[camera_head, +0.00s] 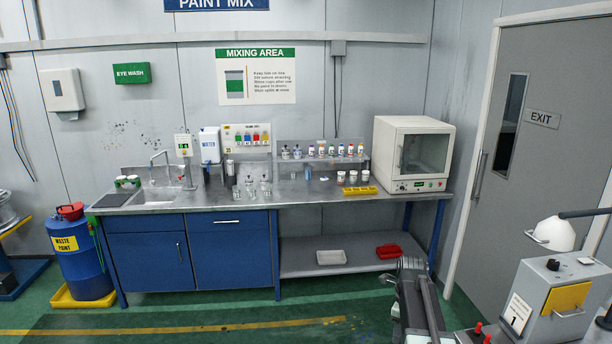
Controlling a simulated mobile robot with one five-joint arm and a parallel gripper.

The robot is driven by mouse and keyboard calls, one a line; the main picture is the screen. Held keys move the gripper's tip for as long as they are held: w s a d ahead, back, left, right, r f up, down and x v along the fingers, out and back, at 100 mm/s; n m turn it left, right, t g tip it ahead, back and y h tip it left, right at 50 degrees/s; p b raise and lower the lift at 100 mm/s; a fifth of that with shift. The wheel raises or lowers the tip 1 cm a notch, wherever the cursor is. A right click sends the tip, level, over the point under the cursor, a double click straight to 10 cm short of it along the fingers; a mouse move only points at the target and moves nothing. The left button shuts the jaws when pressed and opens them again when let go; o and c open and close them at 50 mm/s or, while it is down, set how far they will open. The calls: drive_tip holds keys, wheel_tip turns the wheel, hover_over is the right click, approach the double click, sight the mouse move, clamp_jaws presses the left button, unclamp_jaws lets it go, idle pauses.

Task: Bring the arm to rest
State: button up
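My arm (418,305) stands at the bottom of the head view, right of centre, as a dark grey folded shape in front of the mixing bench. Its upper end, where my gripper (411,268) appears to be, is small and dark. I cannot make out two separate fingers or anything held between them. The lower part of the arm is cut off by the frame's bottom edge.
A mixing bench (300,197) with a sink, cups, bottles and a white cabinet (413,153) stands along the back wall. A blue waste paint drum (80,262) is at left. A grey control box (556,300) is close at lower right. Green floor lies clear at lower left.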

drive_tip(key=s+a+f+n, duration=0.1)
drive_tip(key=s+a+n, duration=0.4)
drive_tip(key=a+n, duration=0.4)
drive_tip(key=s+a+f+n+b, duration=0.1)
drive_tip(key=s+a+n, duration=0.4)
drive_tip(key=n, duration=1.2)
drive_tip(key=a, duration=0.4)
drive_tip(key=shift+s+a+f+b, duration=0.15)
drive_tip(key=shift+s+a+b, duration=0.15)
drive_tip(key=shift+s+a, duration=0.1)
drive_tip(key=shift+c, duration=0.5)
drive_tip(key=shift+d, duration=0.1)
